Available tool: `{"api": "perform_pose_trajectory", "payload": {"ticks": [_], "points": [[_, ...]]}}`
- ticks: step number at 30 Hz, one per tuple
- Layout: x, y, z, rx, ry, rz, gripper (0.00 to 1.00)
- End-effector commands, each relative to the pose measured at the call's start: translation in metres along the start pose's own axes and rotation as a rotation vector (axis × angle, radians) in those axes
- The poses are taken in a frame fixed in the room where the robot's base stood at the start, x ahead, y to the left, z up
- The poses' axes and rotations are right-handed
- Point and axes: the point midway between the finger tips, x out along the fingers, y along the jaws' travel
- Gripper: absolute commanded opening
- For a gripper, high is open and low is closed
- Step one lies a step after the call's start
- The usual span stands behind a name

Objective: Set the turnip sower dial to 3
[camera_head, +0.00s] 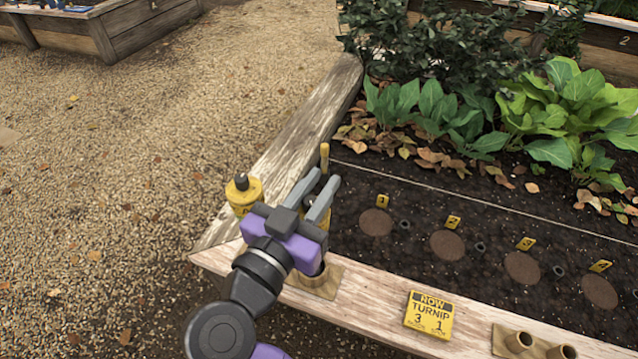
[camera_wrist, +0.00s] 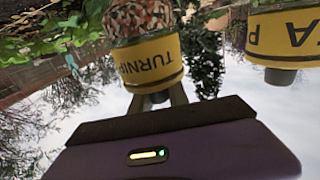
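The turnip sower (camera_wrist: 147,60) shows in the wrist view as an upside-down clear jar of mottled seeds with a yellow band reading TURNIP. In the head view only yellow parts of it show around my gripper (camera_head: 318,190), which is at the bed's near left corner. My gripper's two grey fingers are apart there and reach up to the sower. Whether they press on it cannot be told. No dial number is readable.
A second yellow-banded container (camera_wrist: 285,35) stands beside the sower, its label cut off. A yellow canister (camera_head: 244,193) is left of my gripper. Numbered yellow tags (camera_head: 453,222) mark round soil patches. A two-tube holder (camera_head: 530,342) sits front right. The gravel is open at left.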

Motion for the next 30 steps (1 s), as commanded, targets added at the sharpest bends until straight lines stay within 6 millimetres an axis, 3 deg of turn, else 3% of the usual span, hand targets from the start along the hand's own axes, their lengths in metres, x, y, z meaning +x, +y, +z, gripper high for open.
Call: {"api": "perform_pose_trajectory", "payload": {"ticks": [1,3,14,30], "points": [[0.000,0.000,0.001,-0.001,-0.002,0.000,0.28],[0.000,0.000,0.001,-0.001,-0.002,0.000,0.42],[-0.003,0.000,0.000,-0.001,-0.001,-0.002,0.43],[-0.074,-0.001,0.000,-0.001,-0.002,-0.002,0.43]]}}
